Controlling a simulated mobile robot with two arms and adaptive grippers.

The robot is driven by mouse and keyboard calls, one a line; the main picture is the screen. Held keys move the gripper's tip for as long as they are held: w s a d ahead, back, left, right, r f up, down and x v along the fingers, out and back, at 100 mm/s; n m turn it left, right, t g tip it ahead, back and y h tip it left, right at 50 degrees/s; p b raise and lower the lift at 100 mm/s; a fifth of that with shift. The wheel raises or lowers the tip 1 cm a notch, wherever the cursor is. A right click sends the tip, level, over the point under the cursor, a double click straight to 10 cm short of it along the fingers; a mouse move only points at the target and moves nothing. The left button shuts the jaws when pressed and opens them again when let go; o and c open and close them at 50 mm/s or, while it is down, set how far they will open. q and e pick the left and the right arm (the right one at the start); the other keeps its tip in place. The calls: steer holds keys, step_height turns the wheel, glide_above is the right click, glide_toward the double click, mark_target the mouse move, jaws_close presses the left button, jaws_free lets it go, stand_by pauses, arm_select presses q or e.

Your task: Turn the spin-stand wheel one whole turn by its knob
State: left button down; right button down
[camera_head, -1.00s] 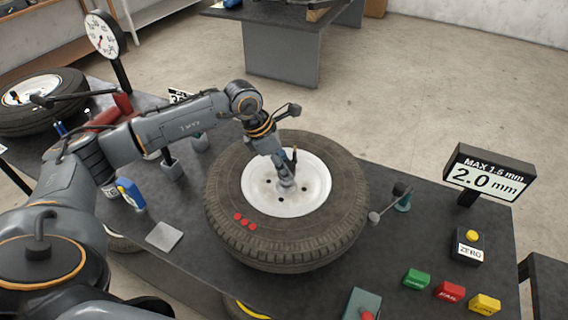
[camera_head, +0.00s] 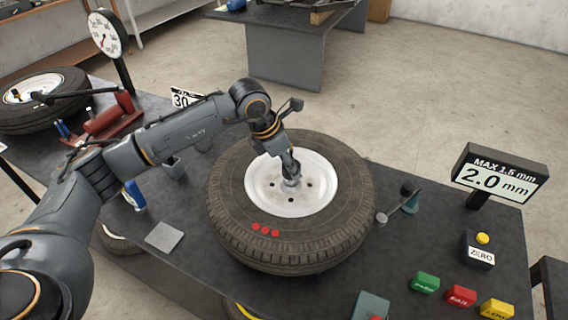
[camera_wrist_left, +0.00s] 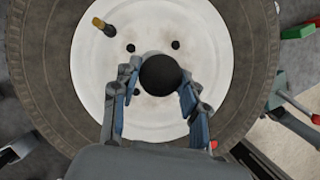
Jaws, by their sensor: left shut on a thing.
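The spin-stand wheel is a black tyre (camera_head: 345,225) with a white rim (camera_head: 310,203), lying flat on the dark bench; three red dots (camera_head: 265,230) mark its near sidewall. My left gripper (camera_head: 290,178) reaches down to the hub area. In the left wrist view the gripper (camera_wrist_left: 160,82) has its fingers on either side of a round black knob (camera_wrist_left: 161,75), shut on it. A short brass-coloured peg (camera_wrist_left: 101,23) stands on the white rim (camera_wrist_left: 215,45), apart from the fingers. My right gripper is out of view.
A probe on a stand (camera_head: 408,198) is close to the tyre's right side. A display (camera_head: 498,178) reads 2.0 mm, with a yellow zero button (camera_head: 482,239) below. Green, red and yellow blocks (camera_head: 460,296) line the front right. Another wheel (camera_head: 40,100) lies at the far left.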

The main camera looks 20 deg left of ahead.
arm_select(q)
steer(key=c, duration=0.7)
jaws_free()
steer(key=v, duration=1.2)
steer(key=shift+d+f, duration=0.1)
